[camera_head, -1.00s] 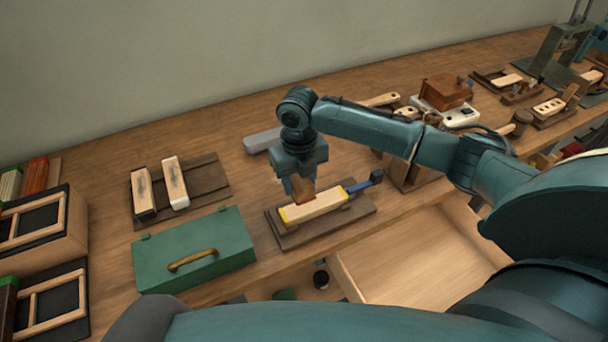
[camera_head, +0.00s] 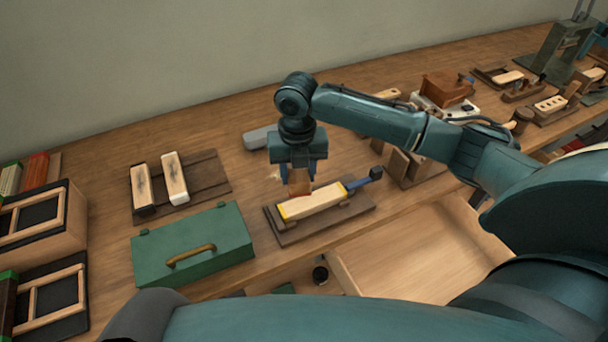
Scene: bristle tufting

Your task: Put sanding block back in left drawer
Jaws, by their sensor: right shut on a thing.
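My right gripper (camera_head: 298,172) is shut on a small reddish-brown block (camera_head: 299,183), likely the sanding block. The block is at the back edge of a pale wooden piece with yellow ends (camera_head: 318,202), which lies on a dark wooden holder (camera_head: 290,238). I cannot tell whether the block touches the piece. An open drawer with a pale wooden inside (camera_head: 410,258) sticks out below the bench front, its visible floor bare. To its left is another open space with a dark round item (camera_head: 320,274), partly hidden by my arm. My left gripper is out of view.
A green box with a brass handle (camera_head: 195,245) stands left of the holder. Behind it, two pale brush blocks lie on a dark board (camera_head: 205,172). A grey item (camera_head: 262,138) lies behind my gripper. Tools and blocks crowd the bench's right side.

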